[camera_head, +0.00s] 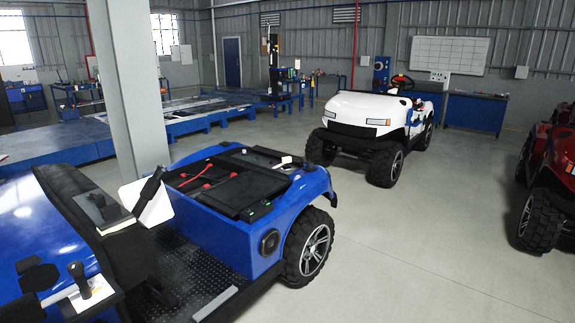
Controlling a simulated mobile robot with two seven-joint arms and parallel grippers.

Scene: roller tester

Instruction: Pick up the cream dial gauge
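I cannot make out a cream dial gauge for certain. A small cream item (286,160) lies on the far right edge of the blue vehicle's open rear bay, too small to identify. Neither of my grippers shows in the head view.
A white vehicle (358,107) and a red vehicle (546,190) stand farther right. The floor (420,240) between is clear.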

